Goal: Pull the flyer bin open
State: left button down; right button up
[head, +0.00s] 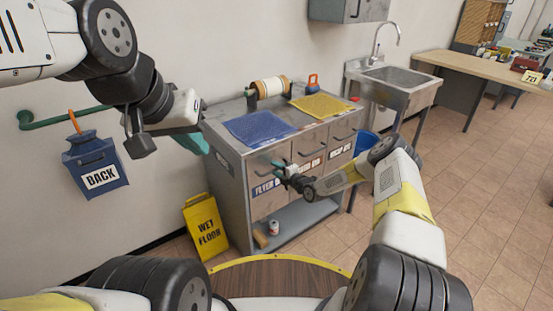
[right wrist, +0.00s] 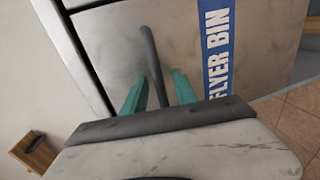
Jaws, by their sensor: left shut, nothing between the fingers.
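The flyer bin (head: 266,203) is the leftmost drawer front of the grey metal cabinet, with a blue "FLYER BIN" label (right wrist: 217,58). Its front looks about flush with the cabinet. Its dark bar handle (right wrist: 149,48) runs between the teal fingers of my right gripper (right wrist: 158,82) in the right wrist view. Those fingers stand apart, with a visible gap on the right side of the bar. In the head view my right gripper (head: 281,166) is at the drawer front and hides the handle. My left gripper (head: 193,143) is shut and empty, left of the cabinet top.
Blue (head: 258,128) and yellow (head: 325,106) mats and a paper roll (head: 270,87) lie on the cabinet top. A yellow wet floor sign (head: 206,227) stands left of the cabinet. A can (head: 274,228) is on the lower shelf. A sink (head: 395,78) stands right.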

grip_shut()
dwell(1.4)
